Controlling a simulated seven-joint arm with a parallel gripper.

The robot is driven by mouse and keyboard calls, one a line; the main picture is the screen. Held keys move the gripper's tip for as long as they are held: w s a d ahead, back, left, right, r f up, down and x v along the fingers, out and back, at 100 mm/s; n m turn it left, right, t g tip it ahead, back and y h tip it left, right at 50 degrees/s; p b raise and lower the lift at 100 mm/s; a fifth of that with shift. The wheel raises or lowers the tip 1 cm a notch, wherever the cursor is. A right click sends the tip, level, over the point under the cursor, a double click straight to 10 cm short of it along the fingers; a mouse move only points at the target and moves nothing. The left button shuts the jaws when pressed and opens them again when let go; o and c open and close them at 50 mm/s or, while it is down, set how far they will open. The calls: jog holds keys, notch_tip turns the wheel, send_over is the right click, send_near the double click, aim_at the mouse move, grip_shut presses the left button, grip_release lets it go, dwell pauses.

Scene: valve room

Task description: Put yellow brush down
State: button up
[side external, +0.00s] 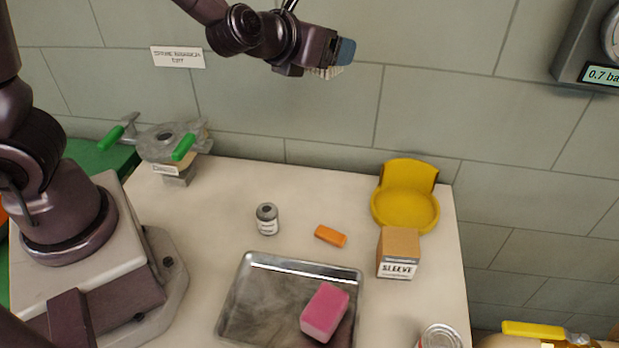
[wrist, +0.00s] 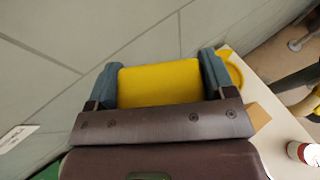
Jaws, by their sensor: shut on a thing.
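My gripper (side external: 340,52) is high above the back of the table, near the wall. In the wrist view its blue-grey fingers (wrist: 160,78) are shut on the yellow brush (wrist: 160,84), one on each side of its yellow block. In the side view the brush (side external: 328,72) is mostly hidden by the gripper; pale bristles seem to show below. The brush is clear of the table (side external: 205,215).
A yellow round holder (side external: 405,208) stands at the table's back right, behind a SLEEVE box (side external: 398,252). A metal tray (side external: 250,315) holds a pink block (side external: 325,312). A small jar (side external: 267,218), an orange block (side external: 330,236) and a can (side external: 440,337) stand nearby.

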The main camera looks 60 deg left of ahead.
jog(key=shift+a+r, duration=0.1)
jog(key=shift+a, duration=0.3)
jog(key=s+a+f+n+g+y, duration=0.3)
jog(key=f+n+g, duration=0.1)
jog(key=f, duration=0.5)
jog(key=s+a+f+n+g+y, duration=0.3)
jog(key=f+n, duration=0.3)
jog(key=f, duration=0.4)
jog(key=s+a+f+n+g+y, duration=0.2)
jog(key=f+g, duration=0.4)
jog(key=f, duration=0.3)
jog(key=shift+s+a+f+n+y, duration=0.1)
jog(key=shift+s+a+n+y, duration=0.1)
jog(key=shift+a+n+y, duration=0.4)
jog(key=shift+s+a+f+n+y, duration=0.1)
jog(key=shift+s+a+n+y, duration=0.15)
jog(key=shift+n, duration=0.55)
jog(key=shift+w+d+f, duration=0.1)
jog(key=shift+f, duration=0.2)
